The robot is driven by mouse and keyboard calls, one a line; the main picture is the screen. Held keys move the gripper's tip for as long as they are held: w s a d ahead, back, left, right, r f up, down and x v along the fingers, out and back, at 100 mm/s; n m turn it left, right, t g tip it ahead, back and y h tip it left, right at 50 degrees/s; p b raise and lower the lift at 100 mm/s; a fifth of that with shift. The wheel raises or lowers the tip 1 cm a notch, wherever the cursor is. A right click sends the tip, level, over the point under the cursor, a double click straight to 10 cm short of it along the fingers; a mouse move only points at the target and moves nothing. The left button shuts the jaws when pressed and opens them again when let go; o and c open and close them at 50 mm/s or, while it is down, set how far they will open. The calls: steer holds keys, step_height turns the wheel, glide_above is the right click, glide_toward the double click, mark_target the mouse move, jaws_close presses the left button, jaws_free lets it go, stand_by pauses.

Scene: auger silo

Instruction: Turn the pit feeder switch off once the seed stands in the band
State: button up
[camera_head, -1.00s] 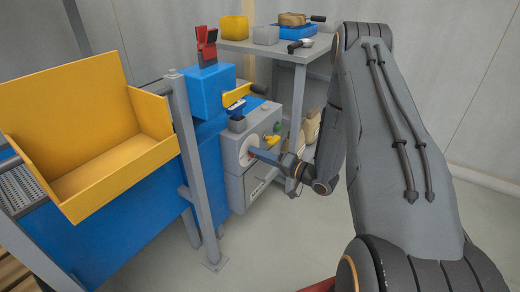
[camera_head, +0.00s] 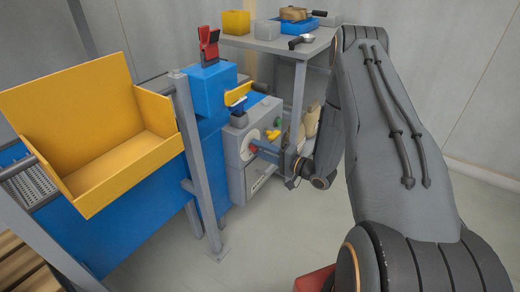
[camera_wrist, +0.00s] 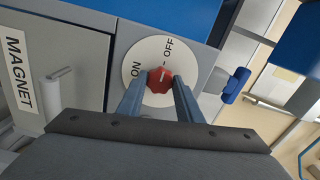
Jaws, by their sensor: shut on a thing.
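The switch is a red knob (camera_wrist: 160,80) on a round white dial (camera_wrist: 150,48) marked ON and OFF. In the wrist view ON is to the left of the knob and OFF to the upper right. The white mark near the knob's top is too small to read its setting surely. My gripper (camera_wrist: 158,88) has one finger on each side of the knob and is shut on it. In the head view the dial (camera_head: 243,153) is on the front of a grey box (camera_head: 234,180), with my gripper (camera_head: 257,146) at it. I cannot make out seed or a band.
A yellow hopper (camera_head: 105,165) and a grey post (camera_head: 190,140) stand left of the box. A grey panel marked MAGNET (camera_wrist: 25,75) has a light handle (camera_wrist: 57,92). A blue handle (camera_wrist: 236,84) is right of the dial. A table (camera_head: 270,46) with small items stands behind.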

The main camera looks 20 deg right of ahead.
steer(key=o, duration=1)
steer(key=shift+o, duration=0.2)
steer(key=shift+d, duration=0.1)
steer(key=v, duration=0.7)
steer(key=shift+s+d+p, duration=0.15)
steer(key=shift+s+p, duration=0.2)
steer(key=shift+p, duration=0.1)
